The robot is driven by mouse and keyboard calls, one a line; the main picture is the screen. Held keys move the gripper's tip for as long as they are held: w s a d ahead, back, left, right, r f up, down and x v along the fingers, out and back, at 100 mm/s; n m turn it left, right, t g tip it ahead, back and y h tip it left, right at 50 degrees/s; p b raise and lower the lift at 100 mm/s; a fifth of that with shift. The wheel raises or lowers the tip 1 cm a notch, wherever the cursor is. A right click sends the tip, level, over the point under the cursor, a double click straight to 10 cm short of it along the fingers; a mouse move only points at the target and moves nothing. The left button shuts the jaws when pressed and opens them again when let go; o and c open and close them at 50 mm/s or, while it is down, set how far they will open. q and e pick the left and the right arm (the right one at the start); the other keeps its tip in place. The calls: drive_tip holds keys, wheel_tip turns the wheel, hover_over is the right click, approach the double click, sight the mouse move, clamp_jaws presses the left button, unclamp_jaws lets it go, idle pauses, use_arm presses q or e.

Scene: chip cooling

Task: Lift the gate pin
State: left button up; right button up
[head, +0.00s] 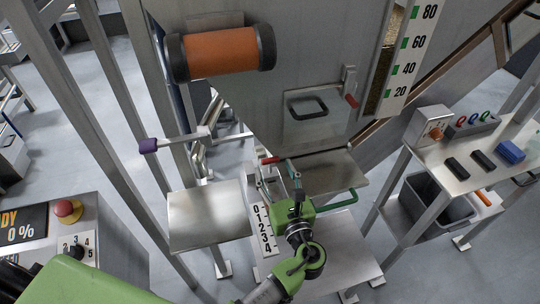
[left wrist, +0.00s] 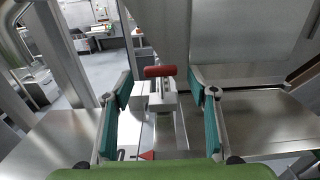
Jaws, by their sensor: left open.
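A pin with a red crossbar grip (head: 270,160), which looks like the gate pin, stands at the lower edge of the large metal hopper. In the left wrist view the red grip (left wrist: 160,71) lies level, on top of a metal block and bracket (left wrist: 162,97). My left gripper (head: 282,180) is open just in front of it. In the left wrist view the teal fingers of my left gripper (left wrist: 161,90) stand left and right of the bracket, with a gap on each side. The pin's lower part is hidden. My right gripper is not in view.
A purple-tipped lever (head: 150,146) sticks out at left. A hatch handle (head: 307,106) is above. A side table (head: 443,172) stands at right.

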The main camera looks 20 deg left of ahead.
sight(271, 162)
use_arm(q)
drive_tip(key=shift+p+x, duration=0.35)
drive_tip(key=shift+x, duration=2.05)
